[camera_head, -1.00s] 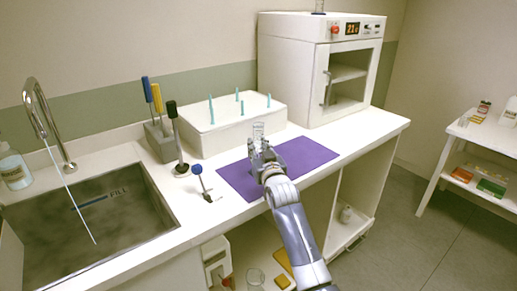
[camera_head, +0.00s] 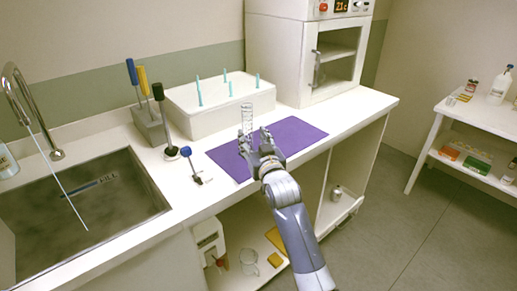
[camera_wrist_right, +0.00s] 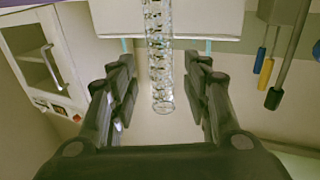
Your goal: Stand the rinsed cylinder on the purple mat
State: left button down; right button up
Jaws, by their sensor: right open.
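The clear glass cylinder (camera_head: 246,117) stands upright at the back part of the purple mat (camera_head: 298,134). Its foot is hidden behind my right gripper in the head view. My right gripper (camera_head: 259,143) is open, just in front of the cylinder and over the mat. In the right wrist view, which is upside down, the cylinder (camera_wrist_right: 158,50) shows between the spread fingers of the right gripper (camera_wrist_right: 160,88), with a gap on both sides. Its foot is out of that frame. My left gripper is not in view.
A white box with cyan pegs (camera_head: 215,112) stands behind the mat, and a white oven (camera_head: 285,60) stands at back right. A blue-knobbed stand (camera_head: 188,158), a black-handled tool (camera_head: 160,100) and the sink (camera_head: 85,205) lie left. The mat's right part is clear.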

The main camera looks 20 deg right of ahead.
jog(key=s, duration=0.5)
jog(key=shift+s+a, duration=0.15)
jog(key=shift+s, duration=0.05)
